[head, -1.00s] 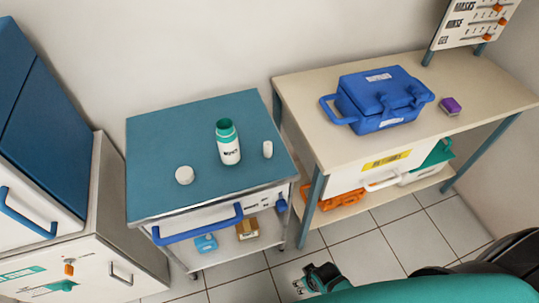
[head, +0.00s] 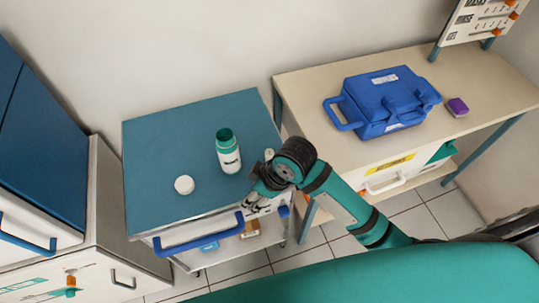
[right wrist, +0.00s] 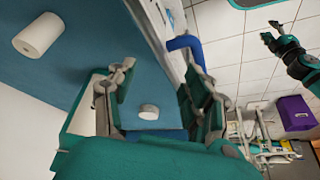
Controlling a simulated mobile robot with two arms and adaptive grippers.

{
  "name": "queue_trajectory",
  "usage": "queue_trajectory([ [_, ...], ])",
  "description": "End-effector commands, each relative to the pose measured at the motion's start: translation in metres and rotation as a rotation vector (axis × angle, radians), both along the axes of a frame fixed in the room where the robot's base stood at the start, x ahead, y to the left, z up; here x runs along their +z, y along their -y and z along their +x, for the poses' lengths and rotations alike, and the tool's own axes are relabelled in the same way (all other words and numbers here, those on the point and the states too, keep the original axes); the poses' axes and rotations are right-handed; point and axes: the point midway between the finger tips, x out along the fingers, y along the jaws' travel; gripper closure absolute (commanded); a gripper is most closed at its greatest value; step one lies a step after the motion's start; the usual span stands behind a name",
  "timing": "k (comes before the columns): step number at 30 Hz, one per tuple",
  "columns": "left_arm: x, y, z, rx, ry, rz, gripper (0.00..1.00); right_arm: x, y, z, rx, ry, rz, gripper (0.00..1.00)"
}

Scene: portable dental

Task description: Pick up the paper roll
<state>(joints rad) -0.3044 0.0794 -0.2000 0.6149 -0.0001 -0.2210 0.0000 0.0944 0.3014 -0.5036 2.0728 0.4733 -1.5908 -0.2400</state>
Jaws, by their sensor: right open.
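The paper roll (head: 268,153) is a small white upright cylinder at the right side of the blue cart top, partly hidden by my right arm. It shows large at the upper left of the right wrist view (right wrist: 37,38), outside the jaws. My right gripper (head: 250,203) is open and empty at the cart's front right edge. Its two fingers (right wrist: 160,70) stand apart in the wrist view, clear of the roll. My left gripper (right wrist: 268,31) shows small in the right wrist view over the floor, its fingertips apart.
A green and white open bottle (head: 228,152) and a white round cap (head: 184,185) stand on the cart top (head: 165,135). A blue handle (head: 200,236) runs along its front. A beige table (head: 490,95) on the right holds a blue case (head: 385,100) and a purple block (head: 457,107).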

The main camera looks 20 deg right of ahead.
Motion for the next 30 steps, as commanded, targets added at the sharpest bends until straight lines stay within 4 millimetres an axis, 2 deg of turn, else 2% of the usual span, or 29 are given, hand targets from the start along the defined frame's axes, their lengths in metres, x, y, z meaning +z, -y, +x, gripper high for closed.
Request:
queue_trajectory([
  [1,0.001,0.000,0.003,0.000,0.004,0.000,0.60,0.008,-0.003,0.010,0.058,0.013,-0.017,0.49],
  [5,0.002,0.001,0.007,0.000,0.012,-0.002,0.60,0.027,-0.008,0.030,0.225,0.021,-0.070,0.49],
  [8,0.003,0.001,0.009,0.000,0.014,-0.002,0.60,0.047,-0.002,0.050,0.374,0.018,-0.147,0.49],
  [12,0.003,0.001,0.009,0.000,0.014,-0.002,0.60,0.082,0.026,0.079,0.551,-0.016,-0.278,0.49],
  [15,0.003,0.001,0.009,0.000,0.014,-0.002,0.60,0.107,0.049,0.093,0.622,-0.052,-0.347,0.49],
  [20,0.004,0.001,0.009,0.000,0.014,-0.001,0.60,0.135,0.073,0.106,0.672,-0.094,-0.401,0.49],
  [23,0.004,0.000,0.008,0.000,0.013,-0.001,0.60,0.138,0.079,0.108,0.683,-0.106,-0.412,0.49],
  [25,0.005,0.000,0.008,0.000,0.012,-0.001,0.60,0.132,0.080,0.108,0.685,-0.110,-0.414,0.49],
  [30,0.010,0.000,0.007,0.000,0.011,0.000,0.60,0.098,0.080,0.107,0.686,-0.112,-0.413,0.49],
])
